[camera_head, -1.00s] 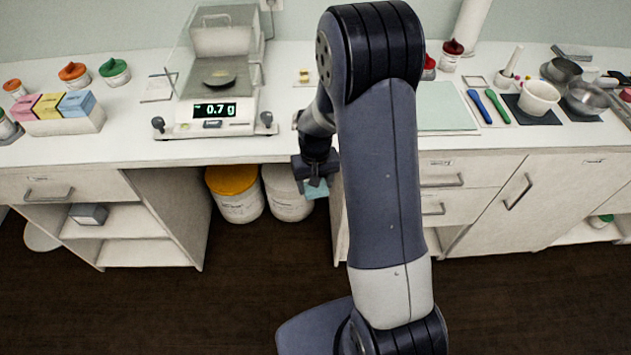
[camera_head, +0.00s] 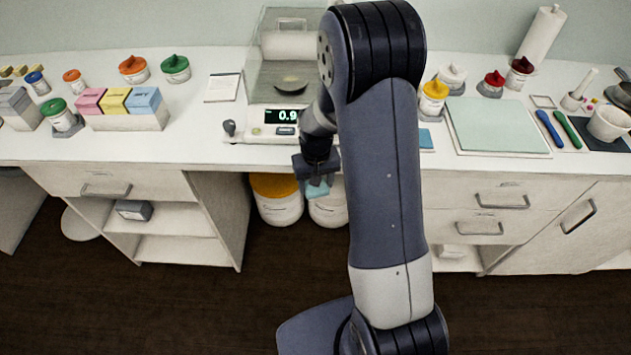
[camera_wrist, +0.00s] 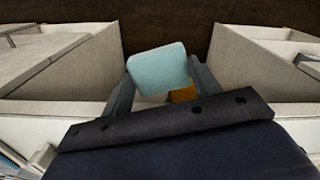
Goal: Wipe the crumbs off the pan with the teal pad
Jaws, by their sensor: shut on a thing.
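The teal pad (camera_head: 319,189) is in my gripper (camera_head: 317,174), in front of the counter and below its top. In the wrist view the pad (camera_wrist: 160,70) sits between the two fingers (camera_wrist: 163,84), which are shut on it. The pan (camera_head: 291,85) is a dark, shallow dish on the balance, inside its clear shield, up and left of my gripper. Crumbs on it are too small to make out. The balance (camera_head: 262,132) has a lit display (camera_head: 284,116) that seems to read 0.9. My arm hides its right side.
A blue pad (camera_head: 426,139) lies right of my arm, near a pale green mat (camera_head: 497,126). A yellow-capped jar (camera_head: 433,98) stands behind. A box rack (camera_head: 125,120) is at left. Drums (camera_head: 278,205) stand under the counter.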

